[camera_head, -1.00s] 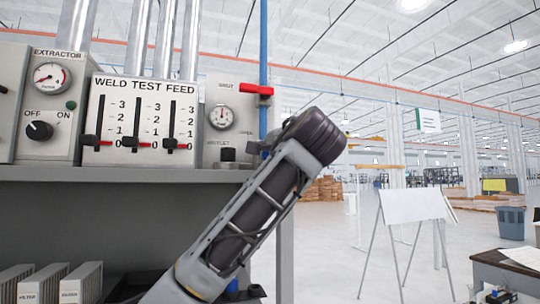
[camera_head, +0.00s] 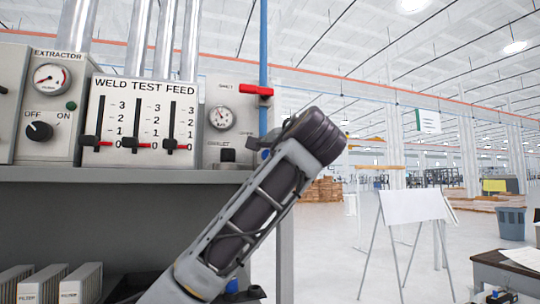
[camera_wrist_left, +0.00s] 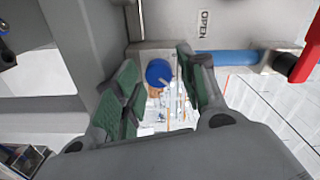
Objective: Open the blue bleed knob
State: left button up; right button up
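The blue bleed knob (camera_wrist_left: 158,72) shows as a round blue disc in the left wrist view, beside the end of a blue pipe (camera_wrist_left: 228,57). My left gripper (camera_wrist_left: 160,62) has green-padded fingers spread apart, one on each side of the knob in the picture. Gaps show between the pads and the knob, so it is not gripped. My right gripper is in no view.
A red lever (camera_head: 257,90) sits on the blue pipe (camera_head: 263,50) above my arm; it also shows in the wrist view (camera_wrist_left: 306,52). A small gauge (camera_head: 221,118) is left of the pipe. The shelf edge (camera_head: 120,175) runs below the panels.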

pick_arm(q)
jog(key=shift+f, duration=0.2)
jog(key=shift+n, duration=0.5)
jog(key=shift+a+n, duration=0.1)
jog(key=shift+n, duration=2)
jog(key=shift+w+d+n+p, duration=0.15)
jog(key=shift+n+p, duration=0.15)
jog(key=shift+n, duration=1.05)
jog(key=shift+s+d+n+p, duration=0.1)
jog(key=shift+n+p, duration=0.2)
jog(key=shift+n, duration=1.05)
jog(key=shift+r+n+p, duration=0.1)
jog(key=shift+n+p, duration=0.55)
jog(key=shift+n, duration=1.25)
jog(key=shift+n+p, duration=0.45)
jog(key=shift+n, duration=0.35)
jog(key=shift+a+n+p, duration=0.1)
jog(key=shift+n+p, duration=0.25)
jog(key=shift+n, duration=0.15)
jog(key=shift+n+p, duration=0.4)
jog(key=shift+n, duration=0.1)
